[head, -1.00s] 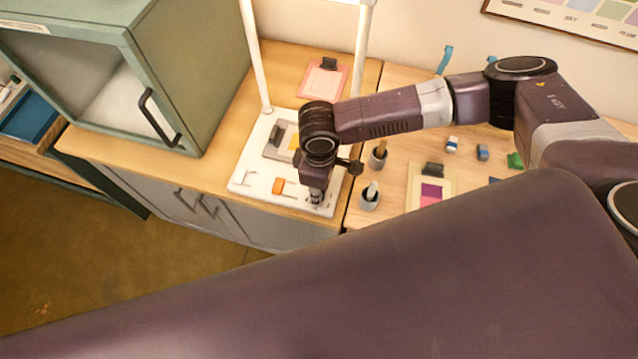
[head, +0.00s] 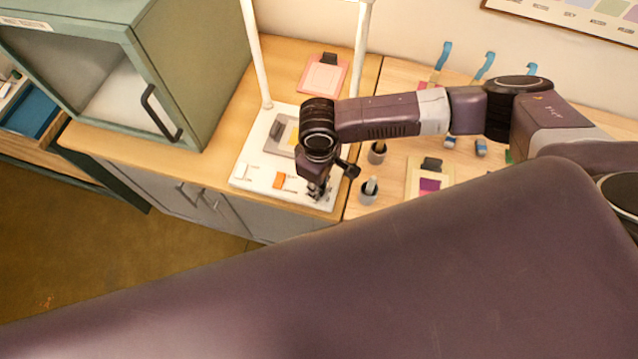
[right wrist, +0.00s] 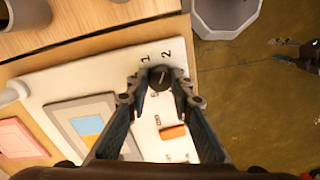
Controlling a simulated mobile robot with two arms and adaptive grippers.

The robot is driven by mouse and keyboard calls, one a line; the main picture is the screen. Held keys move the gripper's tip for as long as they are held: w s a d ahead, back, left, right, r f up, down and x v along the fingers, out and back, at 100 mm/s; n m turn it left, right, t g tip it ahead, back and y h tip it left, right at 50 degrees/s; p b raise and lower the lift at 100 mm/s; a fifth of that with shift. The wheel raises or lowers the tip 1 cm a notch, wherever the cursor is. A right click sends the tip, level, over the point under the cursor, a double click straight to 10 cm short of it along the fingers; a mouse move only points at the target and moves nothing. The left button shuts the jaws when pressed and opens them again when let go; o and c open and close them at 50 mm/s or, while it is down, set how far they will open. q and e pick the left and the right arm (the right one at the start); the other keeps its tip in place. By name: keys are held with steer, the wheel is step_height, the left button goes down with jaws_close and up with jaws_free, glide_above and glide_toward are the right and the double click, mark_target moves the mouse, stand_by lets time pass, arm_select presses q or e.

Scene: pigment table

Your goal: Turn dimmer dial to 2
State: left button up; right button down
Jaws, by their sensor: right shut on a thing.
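The dimmer dial (right wrist: 160,77) is a small dark round knob near the edge of a white lamp base (head: 247,178). Printed marks 1 and 2 show beside it in the right wrist view. A faint light line crosses the knob, but I cannot tell which mark it points to. My right gripper (right wrist: 160,90) points down with its two fingers closed around the dial. In the head view the right gripper (head: 318,191) hides the dial. My left gripper is not in view.
An orange switch (head: 279,181) and a grey framed card (right wrist: 85,125) are on the base. White posts (head: 254,55) rise behind. A green cabinet (head: 190,80) stands left. Grey cups (head: 368,194) and a swatch card (head: 413,180) are to the right.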

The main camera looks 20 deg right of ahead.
steer(key=c, duration=1.7)
jaws_free()
steer(key=shift+r, duration=0.15)
step_height(320, 180, up, 12)
steer(key=shift+f, duration=0.1)
